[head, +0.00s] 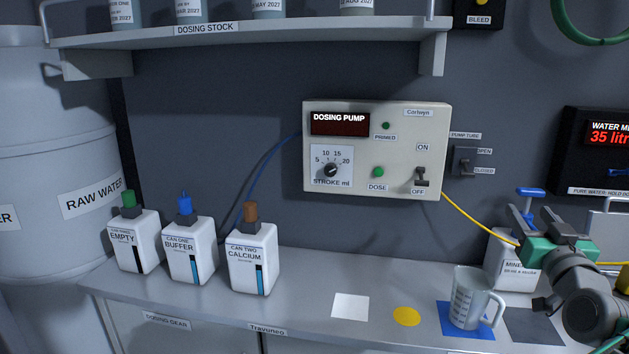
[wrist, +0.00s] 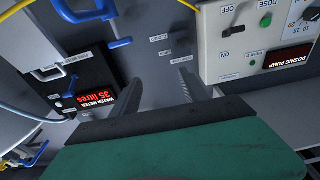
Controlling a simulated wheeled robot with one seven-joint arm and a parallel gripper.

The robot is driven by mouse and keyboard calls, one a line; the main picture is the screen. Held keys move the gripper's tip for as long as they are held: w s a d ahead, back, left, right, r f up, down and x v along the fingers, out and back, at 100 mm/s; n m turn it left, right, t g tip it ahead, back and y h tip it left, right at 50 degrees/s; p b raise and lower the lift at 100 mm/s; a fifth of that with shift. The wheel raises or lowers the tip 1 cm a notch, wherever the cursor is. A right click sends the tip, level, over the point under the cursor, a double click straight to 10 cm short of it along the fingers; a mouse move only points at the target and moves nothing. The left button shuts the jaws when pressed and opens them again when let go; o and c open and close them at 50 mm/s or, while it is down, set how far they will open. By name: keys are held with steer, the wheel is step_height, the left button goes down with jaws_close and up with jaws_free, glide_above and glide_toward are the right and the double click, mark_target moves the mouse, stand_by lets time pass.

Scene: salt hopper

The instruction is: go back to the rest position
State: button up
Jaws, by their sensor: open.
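My gripper (head: 532,222) is at the right of the head view, above the right part of the bench. Its two dark fingers stand apart with nothing between them. They also show spread and empty in the wrist view (wrist: 157,84), pointing towards the grey wall. In the head view the gripper is in front of a white can with a blue handle and partly hides it (head: 500,264). A clear measuring jug (head: 467,298) stands upright on a blue square, below and left of the gripper, apart from it.
The dosing pump (head: 376,150) is on the wall left of my gripper, the water meter (head: 590,150) right of it. A yellow hose (head: 470,214) runs close by. Three white cans stand at left: Empty (head: 130,240), Buffer (head: 190,250), Calcium (head: 250,258). The bench middle (head: 310,290) is clear.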

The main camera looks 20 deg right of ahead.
steer(key=w+a+f+n+g+y+p, duration=0.1)
steer(key=w+a+f+y, duration=0.3)
steer(key=a, duration=0.3)
steer(key=w+a+f+n+g+y+p, duration=0.1)
steer(key=w+a+f+g, duration=0.1)
steer(key=w+a+f, duration=0.4)
steer(key=w+a+f+n+g+y+p, duration=0.1)
steer(key=w+a+f+n+y, duration=0.2)
steer(key=a, duration=0.5)
steer(key=s+a+f+g+y+p, duration=0.1)
steer(key=s+a+f+g, duration=0.25)
steer(key=a, duration=0.55)
steer(key=s+a+f+g+y+p, duration=0.1)
steer(key=s+a+f+g, duration=0.2)
steer(key=a, duration=0.5)
steer(key=s+a+f+n+g, duration=0.1)
steer(key=s+a+f+g, duration=0.2)
steer(key=s+a+f, duration=0.2)
steer(key=shift+s+a, duration=0.55)
steer(key=shift+s, duration=0.7)
